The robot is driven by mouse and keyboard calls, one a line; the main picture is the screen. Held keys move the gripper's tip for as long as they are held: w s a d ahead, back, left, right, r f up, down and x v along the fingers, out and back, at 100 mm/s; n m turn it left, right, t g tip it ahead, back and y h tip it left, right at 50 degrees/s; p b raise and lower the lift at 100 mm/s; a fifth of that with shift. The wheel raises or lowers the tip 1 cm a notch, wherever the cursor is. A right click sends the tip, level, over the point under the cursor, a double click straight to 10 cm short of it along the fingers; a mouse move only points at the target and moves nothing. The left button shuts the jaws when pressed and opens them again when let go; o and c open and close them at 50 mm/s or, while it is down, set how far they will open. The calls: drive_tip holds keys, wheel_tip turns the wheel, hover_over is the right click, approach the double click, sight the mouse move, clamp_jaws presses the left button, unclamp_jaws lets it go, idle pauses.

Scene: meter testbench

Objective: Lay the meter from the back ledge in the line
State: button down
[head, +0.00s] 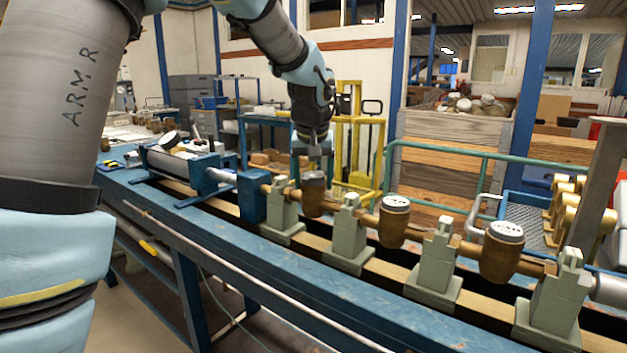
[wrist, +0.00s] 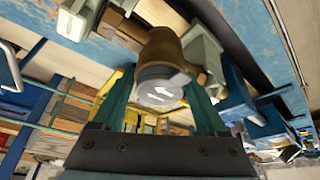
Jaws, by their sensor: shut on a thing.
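My gripper (head: 313,168) points down and is shut on a brown meter (head: 314,200). The meter sits at the height of the line, between the first grey-green support (head: 283,208) and the second one (head: 348,230). In the wrist view the held meter (wrist: 172,52) shows its grey cap with a white arrow, between the green fingers of my gripper (wrist: 160,95). Two other brown meters with white dials, a middle one (head: 393,228) and a right one (head: 501,262), sit in the line. I cannot tell whether the held meter touches its supports.
The line runs along a blue bench (head: 270,255). A blue block (head: 252,195) and a clamp unit (head: 205,175) stand at its left end. A green rail (head: 450,150) and a yellow frame (head: 350,130) stand behind. Brass parts (head: 562,210) stand at the right.

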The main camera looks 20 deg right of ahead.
drive_tip(key=shift+f, duration=0.3)
idle(0.5)
drive_tip(key=shift+c, duration=1.1)
unclamp_jaws()
drive_tip(key=shift+o, duration=1.1)
drive_tip(key=shift+f, duration=0.1)
drive_tip(key=shift+r+p, duration=3.05)
drive_tip(key=shift+r, duration=1.55)
